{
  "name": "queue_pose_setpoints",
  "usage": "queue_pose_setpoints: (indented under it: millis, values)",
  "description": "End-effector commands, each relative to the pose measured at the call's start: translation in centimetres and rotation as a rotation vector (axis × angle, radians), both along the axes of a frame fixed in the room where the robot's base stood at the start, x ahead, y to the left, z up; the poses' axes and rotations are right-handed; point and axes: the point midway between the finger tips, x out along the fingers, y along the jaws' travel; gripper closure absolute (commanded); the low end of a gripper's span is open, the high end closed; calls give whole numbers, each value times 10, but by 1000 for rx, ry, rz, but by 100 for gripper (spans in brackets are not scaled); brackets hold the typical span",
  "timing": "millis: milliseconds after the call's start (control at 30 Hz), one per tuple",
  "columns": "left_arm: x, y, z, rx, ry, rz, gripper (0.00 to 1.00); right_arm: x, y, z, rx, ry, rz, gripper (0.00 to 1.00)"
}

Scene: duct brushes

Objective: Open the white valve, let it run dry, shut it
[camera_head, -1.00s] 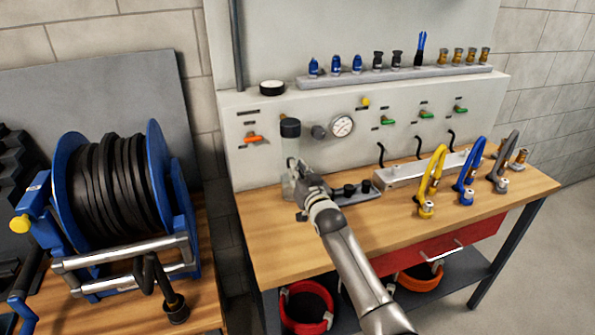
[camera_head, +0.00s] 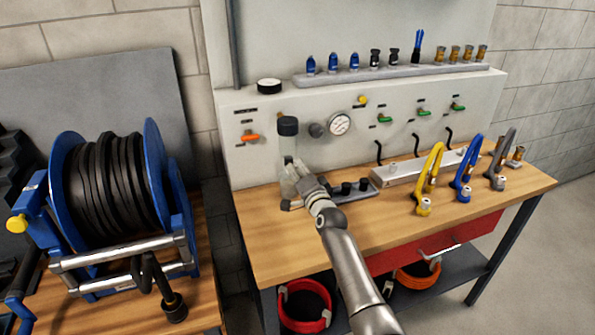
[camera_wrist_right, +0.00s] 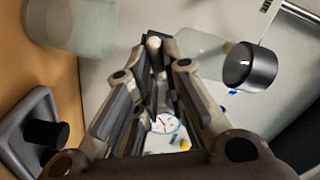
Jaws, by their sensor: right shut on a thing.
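A clear cylinder with a dark cap (camera_head: 288,127) stands upright against the panel at the left of the workbench. My right gripper (camera_head: 298,172) is at the lower part of this cylinder. In the right wrist view, the fingers (camera_wrist_right: 153,50) are close together around a small white piece (camera_wrist_right: 153,41), which looks like the white valve's handle. Most of it is hidden by the fingers, so its angle cannot be told. The clear cylinder body (camera_wrist_right: 192,52) lies beside the fingertips. A translucent cup (camera_wrist_right: 72,28) is at the upper left there. My left gripper is not in view.
A gauge (camera_head: 340,124) and an orange lever (camera_head: 250,137) are on the panel. A small grey holder (camera_head: 358,192) with dark knobs lies right of my gripper. Yellow (camera_head: 430,180) and blue hooked tools stand farther right. The bench front is clear.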

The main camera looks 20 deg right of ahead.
Motion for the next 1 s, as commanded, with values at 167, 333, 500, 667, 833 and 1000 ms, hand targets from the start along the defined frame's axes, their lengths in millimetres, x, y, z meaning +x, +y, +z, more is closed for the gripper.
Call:
queue_pose_setpoints:
  millis: [167, 333, 500, 667, 833, 1000]
  values:
    - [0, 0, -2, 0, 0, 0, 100, 0, -1, -3, 157, 7, -1, 100]
    - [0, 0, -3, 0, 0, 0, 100, 0, -1, -5, 284, 13, 0, 100]
    - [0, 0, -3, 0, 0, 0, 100, 0, -1, -5, 379, 16, -1, 100]
    - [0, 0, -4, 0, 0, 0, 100, 0, -1, -6, 435, 18, 0, 100]
    - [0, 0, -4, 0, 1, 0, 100, 0, -2, -6, 466, 19, -1, 100]
    - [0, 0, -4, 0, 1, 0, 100, 0, -2, -6, 475, 19, -1, 100]
